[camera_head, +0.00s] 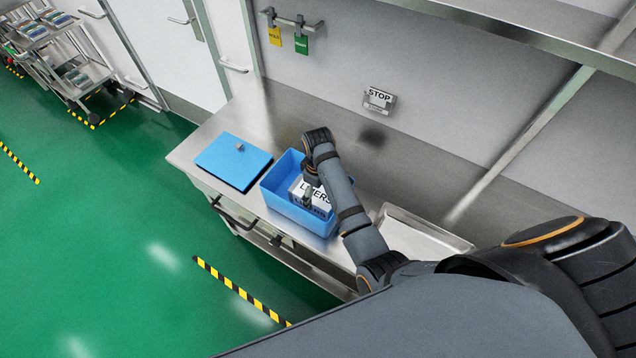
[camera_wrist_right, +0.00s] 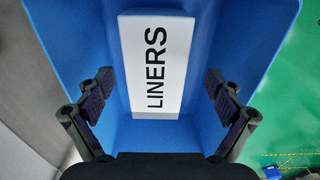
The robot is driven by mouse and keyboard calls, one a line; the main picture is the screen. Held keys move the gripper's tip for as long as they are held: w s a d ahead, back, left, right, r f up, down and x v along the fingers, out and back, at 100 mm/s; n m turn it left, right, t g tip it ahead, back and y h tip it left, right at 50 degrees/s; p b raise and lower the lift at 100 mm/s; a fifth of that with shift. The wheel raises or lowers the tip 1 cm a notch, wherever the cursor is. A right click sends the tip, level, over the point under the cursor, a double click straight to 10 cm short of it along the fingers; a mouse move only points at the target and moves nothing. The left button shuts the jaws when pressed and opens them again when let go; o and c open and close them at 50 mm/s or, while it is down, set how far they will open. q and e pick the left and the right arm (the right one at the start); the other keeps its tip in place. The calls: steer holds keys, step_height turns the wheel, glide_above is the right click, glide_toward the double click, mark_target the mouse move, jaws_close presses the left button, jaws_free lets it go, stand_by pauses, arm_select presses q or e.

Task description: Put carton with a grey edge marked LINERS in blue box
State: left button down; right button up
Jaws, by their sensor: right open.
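The white carton marked LINERS (camera_wrist_right: 157,62) with a grey edge is inside the blue box (camera_wrist_right: 220,30) in the right wrist view. In the head view the carton (camera_head: 318,197) shows within the blue box (camera_head: 283,193), partly hidden by my right arm. My right gripper (camera_wrist_right: 160,105) is open, with one finger on each side of the carton and visible gaps between fingers and carton. In the head view the right gripper (camera_head: 308,190) reaches down into the box. My left gripper is not in view.
The blue box stands on a steel table (camera_head: 205,140). A flat blue lid (camera_head: 233,162) lies left of it, and a metal tray (camera_head: 415,235) lies to the right. A shelf (camera_head: 520,30) overhangs at upper right.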

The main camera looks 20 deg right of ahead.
mark_target(318, 196)
step_height(318, 196, up, 6)
steer(key=shift+r+b, duration=0.1)
steer(key=shift+b, duration=0.75)
arm_select(q)
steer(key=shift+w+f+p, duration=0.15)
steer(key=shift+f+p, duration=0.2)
steer(key=shift+p, duration=0.3)
arm_select(e)
step_height(318, 196, up, 3)
steer(key=shift+s+r, duration=0.1)
steer(key=shift+s, duration=0.05)
